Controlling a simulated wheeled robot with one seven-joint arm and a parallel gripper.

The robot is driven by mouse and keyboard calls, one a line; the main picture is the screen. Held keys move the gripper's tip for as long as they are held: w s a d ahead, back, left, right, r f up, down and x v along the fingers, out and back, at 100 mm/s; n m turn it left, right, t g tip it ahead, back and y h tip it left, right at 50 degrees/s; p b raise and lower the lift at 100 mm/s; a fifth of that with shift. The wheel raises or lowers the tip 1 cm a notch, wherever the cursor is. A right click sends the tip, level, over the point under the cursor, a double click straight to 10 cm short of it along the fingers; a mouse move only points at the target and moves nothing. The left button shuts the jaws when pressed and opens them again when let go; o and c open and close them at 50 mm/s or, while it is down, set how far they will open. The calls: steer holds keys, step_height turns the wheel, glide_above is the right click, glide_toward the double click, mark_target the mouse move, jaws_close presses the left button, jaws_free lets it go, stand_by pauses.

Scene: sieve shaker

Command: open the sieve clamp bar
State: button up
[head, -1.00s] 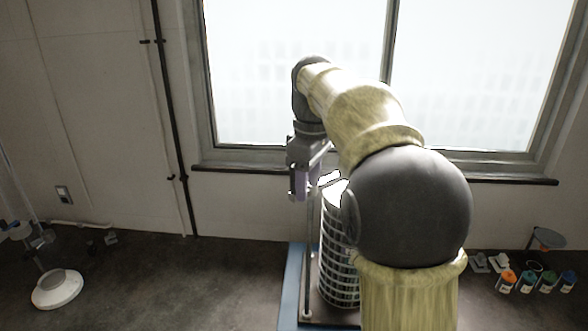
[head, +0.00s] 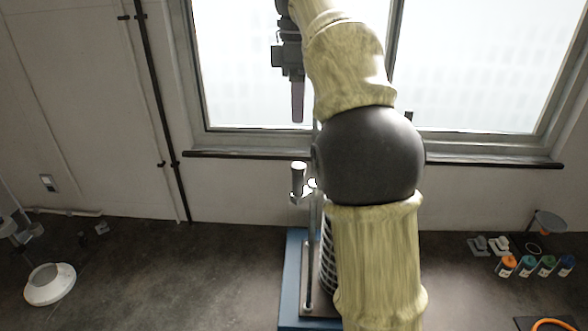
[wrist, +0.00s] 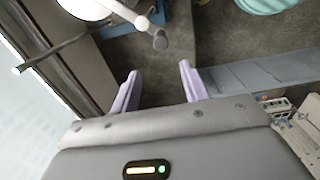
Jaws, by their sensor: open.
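The sieve stack (head: 327,262) stands on the blue-edged shaker base (head: 290,282), mostly hidden behind my arm. A thin upright post (head: 312,235) rises beside it. A grey cylindrical handle (head: 298,178) sits near the post's top, left of it. In the wrist view, a grey bar with a round end (wrist: 160,40) lies beyond the fingertips, near a bright round top (wrist: 88,8). I cannot tell the clamp bar's exact angle. My gripper (head: 297,118) is raised above the handle, before the window. Its two lilac fingers (wrist: 158,72) are apart, with nothing between them.
A window and its sill (head: 480,158) lie behind the shaker. Several coloured-capped bottles (head: 527,267) stand at the right, near a grey funnel-like dish (head: 549,222).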

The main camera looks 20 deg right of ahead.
mark_target(298, 181)
steer(key=f+b, duration=0.3)
steer(key=shift+s+f, duration=0.2)
step_height(298, 181, down, 14)
steer(key=shift+r+b, duration=0.1)
steer(key=shift+b, duration=0.55)
stand_by(0.4)
jaws_close()
